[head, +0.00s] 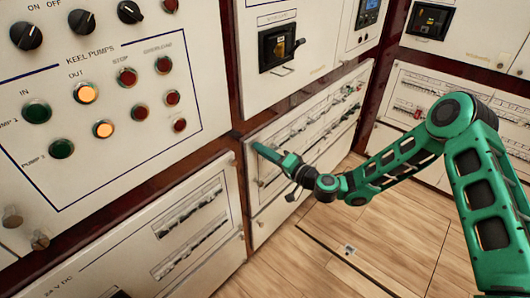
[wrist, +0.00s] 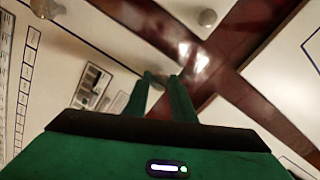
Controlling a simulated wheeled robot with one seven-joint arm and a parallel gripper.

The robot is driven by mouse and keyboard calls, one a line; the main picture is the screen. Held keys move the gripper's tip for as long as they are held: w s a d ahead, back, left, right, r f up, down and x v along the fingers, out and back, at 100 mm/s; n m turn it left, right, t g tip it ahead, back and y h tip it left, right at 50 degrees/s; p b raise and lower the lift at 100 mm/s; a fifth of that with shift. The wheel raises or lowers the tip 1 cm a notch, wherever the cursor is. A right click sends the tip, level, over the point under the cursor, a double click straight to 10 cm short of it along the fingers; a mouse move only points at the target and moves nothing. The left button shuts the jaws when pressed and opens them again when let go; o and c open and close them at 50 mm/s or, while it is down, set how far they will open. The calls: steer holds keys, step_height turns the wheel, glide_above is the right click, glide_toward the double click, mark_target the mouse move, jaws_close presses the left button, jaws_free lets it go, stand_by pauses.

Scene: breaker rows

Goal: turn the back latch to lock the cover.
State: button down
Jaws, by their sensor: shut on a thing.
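My gripper (head: 258,150) reaches to the upper left corner of a white breaker panel cover (head: 262,213) in the head view. In the wrist view its two green fingers (wrist: 161,77) are close together, shut on a small latch at the edge of a white panel by the dark red frame. The latch is mostly hidden by the fingertips, so its turn angle cannot be told. The cover, with rows of breakers behind clear windows, looks flush in its frame.
Two round knobs (wrist: 48,8) and (wrist: 207,18) show on panels in the wrist view. A pump panel (head: 100,95) with lit buttons is at left. A lower breaker panel (head: 190,228) stands nearer.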

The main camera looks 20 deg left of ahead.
steer(key=shift+s+f, duration=0.2)
steer(key=shift+f, duration=0.1)
steer(key=c, duration=1.5)
jaws_free()
steer(key=shift+w+r, duration=0.1)
steer(key=v, duration=1)
steer(key=shift+d, duration=0.35)
